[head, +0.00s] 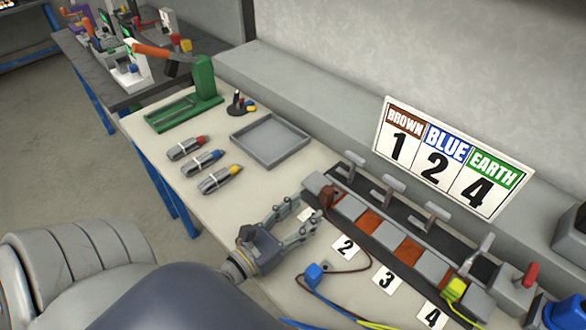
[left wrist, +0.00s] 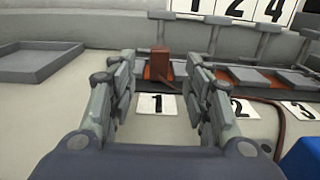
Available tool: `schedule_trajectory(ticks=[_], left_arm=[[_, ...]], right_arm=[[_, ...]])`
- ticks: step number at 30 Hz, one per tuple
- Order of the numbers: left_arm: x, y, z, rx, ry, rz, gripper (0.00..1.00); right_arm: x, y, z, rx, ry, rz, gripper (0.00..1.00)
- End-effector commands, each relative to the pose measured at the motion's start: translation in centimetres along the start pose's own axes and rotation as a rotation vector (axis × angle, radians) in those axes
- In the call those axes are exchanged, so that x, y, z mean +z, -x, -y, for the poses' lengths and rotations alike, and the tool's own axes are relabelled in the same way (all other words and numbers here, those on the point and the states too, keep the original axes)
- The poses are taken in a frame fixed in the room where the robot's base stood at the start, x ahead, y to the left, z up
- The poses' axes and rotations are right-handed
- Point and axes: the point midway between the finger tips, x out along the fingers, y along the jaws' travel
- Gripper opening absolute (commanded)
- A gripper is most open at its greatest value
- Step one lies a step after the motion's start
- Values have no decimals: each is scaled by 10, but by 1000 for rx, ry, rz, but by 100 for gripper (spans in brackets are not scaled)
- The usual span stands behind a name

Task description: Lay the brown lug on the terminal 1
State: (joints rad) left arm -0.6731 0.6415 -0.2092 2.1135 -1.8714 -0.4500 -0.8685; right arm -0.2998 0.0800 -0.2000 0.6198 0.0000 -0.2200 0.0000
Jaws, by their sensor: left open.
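The brown lug (head: 328,198) stands at the left end of the terminal strip (head: 350,207), at terminal 1. It also shows in the left wrist view (left wrist: 161,62), standing upright behind the number 1 card (left wrist: 157,104). Whether it lies fully seated there I cannot tell. Its brown wire runs right and down over the table. My left gripper (head: 307,212) is open and empty in front of terminal 1. Its fingers (left wrist: 160,85) frame the card and the lug, with the lug beyond the tips and apart from them. In the head view the gripper hides part of the card.
A blue lug (head: 313,272) lies on the table, and a yellow-green lug (head: 455,290) is by terminal 4. Raised grey levers (head: 395,184) stand behind the strip. A sign (head: 450,160) stands behind.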

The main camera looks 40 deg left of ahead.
Motion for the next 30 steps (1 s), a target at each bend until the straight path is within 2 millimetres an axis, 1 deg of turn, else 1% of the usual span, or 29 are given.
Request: schedule_trajectory(ticks=[1, 3, 9, 30], left_arm=[[-2, 8, 0, -1, -3, -4, 45], [-1, 15, 0, -1, -2, -3, 45], [0, 25, 0, 0, -1, 0, 45], [0, 26, 0, 1, -1, 0, 45]], right_arm=[[0, 0, 0, 0, 0, 0, 45], [0, 0, 0, 0, 0, 0, 45], [0, 0, 0, 0, 0, 0, 45], [0, 0, 0, 0, 0, -1, 45]])
